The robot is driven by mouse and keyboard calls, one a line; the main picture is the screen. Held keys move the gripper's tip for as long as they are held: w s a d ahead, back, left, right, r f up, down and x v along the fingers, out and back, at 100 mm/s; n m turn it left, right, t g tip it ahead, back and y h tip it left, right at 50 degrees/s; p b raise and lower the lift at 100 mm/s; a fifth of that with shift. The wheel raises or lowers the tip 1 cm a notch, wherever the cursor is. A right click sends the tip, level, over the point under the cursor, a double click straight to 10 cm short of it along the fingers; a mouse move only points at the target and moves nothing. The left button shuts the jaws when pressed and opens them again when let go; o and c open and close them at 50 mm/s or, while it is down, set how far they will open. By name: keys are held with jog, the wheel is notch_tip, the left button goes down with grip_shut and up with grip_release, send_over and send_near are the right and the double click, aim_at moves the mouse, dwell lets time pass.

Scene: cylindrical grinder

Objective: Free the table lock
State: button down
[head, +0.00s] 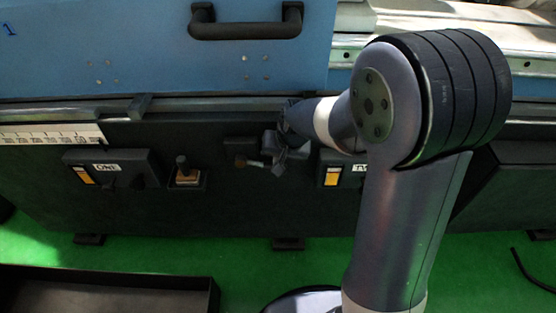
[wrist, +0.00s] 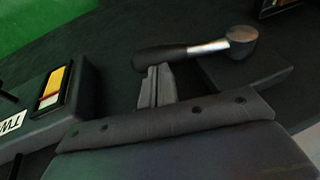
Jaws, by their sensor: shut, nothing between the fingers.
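A short lever, which I take for the table lock, has a dark round hub (wrist: 242,41), a bright metal shaft (wrist: 208,47) and a black grip (wrist: 162,57). It lies roughly level in the wrist view, the grip pointing left. In the head view the small lever (head: 248,162) shows on the dark machine front, partly hidden by my gripper (head: 287,155). My gripper (wrist: 155,84) is shut and empty. Its fingertips are right at the grip's lower edge in the wrist view; I cannot tell whether they touch it.
A switch box labelled ONE (head: 108,168) and a knob on a brass-coloured base (head: 187,175) are left of the lever. A box labelled TWO (wrist: 45,110) is close to my gripper. A blue door with a black handle (head: 246,30) is above. Green floor (head: 140,262) lies in front.

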notch_tip(320, 180, down, 3)
jog(key=y+b, duration=0.1)
jog(key=b, duration=0.4)
jog(key=shift+d+y, duration=0.15)
jog(key=shift+y, duration=0.25)
jog(key=f+y+b, duration=0.2)
jog(key=b, duration=0.2)
jog(key=shift+m, duration=0.3)
jog(key=a+f+b, duration=0.1)
jog(key=b, duration=0.2)
jog(key=shift+f, duration=0.25)
jog(key=a+f+b, duration=0.4)
jog(key=shift+a+f, duration=0.2)
jog(key=shift+a, duration=0.2)
jog(key=shift+w+a, duration=0.1)
